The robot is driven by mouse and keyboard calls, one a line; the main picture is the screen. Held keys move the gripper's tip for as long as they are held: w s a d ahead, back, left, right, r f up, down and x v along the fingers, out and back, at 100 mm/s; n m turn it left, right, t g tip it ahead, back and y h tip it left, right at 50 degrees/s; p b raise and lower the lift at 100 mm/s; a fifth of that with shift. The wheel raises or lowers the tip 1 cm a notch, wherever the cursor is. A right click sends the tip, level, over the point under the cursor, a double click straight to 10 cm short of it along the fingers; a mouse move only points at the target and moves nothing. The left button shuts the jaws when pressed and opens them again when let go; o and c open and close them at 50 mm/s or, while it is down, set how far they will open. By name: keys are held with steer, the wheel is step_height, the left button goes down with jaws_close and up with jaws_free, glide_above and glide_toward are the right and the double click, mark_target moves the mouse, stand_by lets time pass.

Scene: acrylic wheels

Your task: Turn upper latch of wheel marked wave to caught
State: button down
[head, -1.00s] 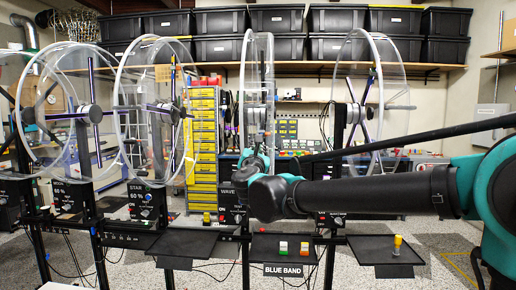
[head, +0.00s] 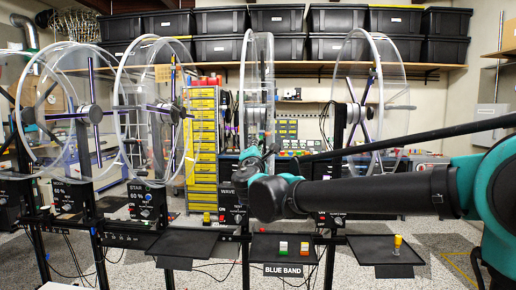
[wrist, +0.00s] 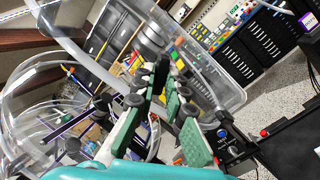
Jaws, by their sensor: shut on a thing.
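The clear wheel (head: 246,75) marked wave stands near the middle of the head view, seen almost edge-on. Its dark box with the white WAVE label (head: 231,192) is below it, partly behind my arm. My gripper (head: 256,152) is at the lower part of this wheel, small and partly hidden by my own wrist. In the wrist view my gripper (wrist: 168,66) has its green-padded fingers closed on a small dark part beside the pale rim (wrist: 95,68). This part seems to be the upper latch, mostly hidden by the fingers; its position cannot be read.
Other clear wheels stand left (head: 120,100) and right (head: 374,60) of this one. Black trays (head: 190,243) are in front, one holding a yellow-topped cylinder (head: 397,244). A BLUE BAND sign (head: 283,270) hangs below the middle tray. My arm crosses the right side.

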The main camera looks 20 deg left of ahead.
steer(key=shift+m, duration=0.6)
steer(key=m, duration=0.4)
steer(key=c, duration=1.4)
jaws_free()
steer(key=shift+c, duration=0.2)
steer(key=shift+s, duration=0.15)
steer(key=v, duration=0.6)
steer(key=shift+s, duration=0.35)
steer(key=shift+d+f, duration=0.1)
